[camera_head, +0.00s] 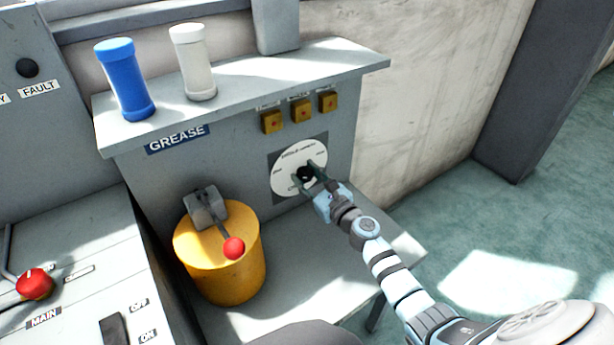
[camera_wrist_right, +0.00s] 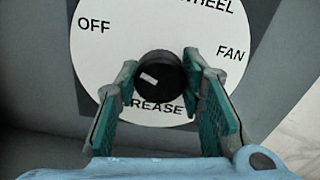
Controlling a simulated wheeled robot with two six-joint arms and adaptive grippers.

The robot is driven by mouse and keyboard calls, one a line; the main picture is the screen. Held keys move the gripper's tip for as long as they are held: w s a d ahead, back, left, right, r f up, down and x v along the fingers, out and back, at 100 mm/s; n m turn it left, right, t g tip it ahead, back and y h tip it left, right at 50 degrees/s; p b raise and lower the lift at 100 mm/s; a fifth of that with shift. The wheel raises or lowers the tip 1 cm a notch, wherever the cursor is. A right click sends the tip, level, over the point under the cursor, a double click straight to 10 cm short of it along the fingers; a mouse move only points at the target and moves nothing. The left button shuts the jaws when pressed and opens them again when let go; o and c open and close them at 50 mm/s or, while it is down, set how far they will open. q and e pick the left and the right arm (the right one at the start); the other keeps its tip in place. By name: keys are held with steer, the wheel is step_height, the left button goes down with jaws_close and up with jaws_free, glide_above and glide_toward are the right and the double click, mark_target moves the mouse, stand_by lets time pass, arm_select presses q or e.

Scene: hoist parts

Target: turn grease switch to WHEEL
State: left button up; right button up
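The grease switch is a round white dial (camera_head: 288,160) with a black knob (camera_head: 306,173) at its centre, on the front of the grease cabinet. In the right wrist view the dial (camera_wrist_right: 90,60) reads OFF at left, WHEEL at top, FAN at right and GREASE at bottom, partly hidden. The black knob (camera_wrist_right: 163,92) has a white mark on its left part, toward the OFF side. My right gripper (camera_head: 308,178) has one finger on each side of the knob. Its fingertips (camera_wrist_right: 161,70) appear to touch the knob's sides. My left gripper is not in view.
Several amber buttons (camera_head: 301,110) sit above the dial. A blue cylinder (camera_head: 125,80) and a white cylinder (camera_head: 193,63) stand on the cabinet top. A yellow drum (camera_head: 225,275) with a red-knobbed lever (camera_head: 233,247) stands left of my right arm. Open floor lies at right.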

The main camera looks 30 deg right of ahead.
steer(key=shift+c, duration=1.4)
steer(key=shift+m, duration=0.4)
steer(key=shift+o, duration=0.2)
steer(key=m+p, duration=0.1)
steer(key=m, duration=0.5)
steer(key=shift+m+p, duration=0.3)
steer(key=shift+m, duration=0.8)
steer(key=m, duration=0.2)
steer(key=shift+a+m+p, duration=0.1)
steer(key=shift+m+p, duration=0.25)
steer(key=shift+m, duration=0.05)
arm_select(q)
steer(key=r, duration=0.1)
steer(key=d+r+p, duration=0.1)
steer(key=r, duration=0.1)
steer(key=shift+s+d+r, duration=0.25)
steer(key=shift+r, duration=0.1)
arm_select(e)
steer(key=m, duration=0.6)
steer(key=shift+c, duration=0.2)
arm_select(q)
steer(key=shift+p, duration=0.3)
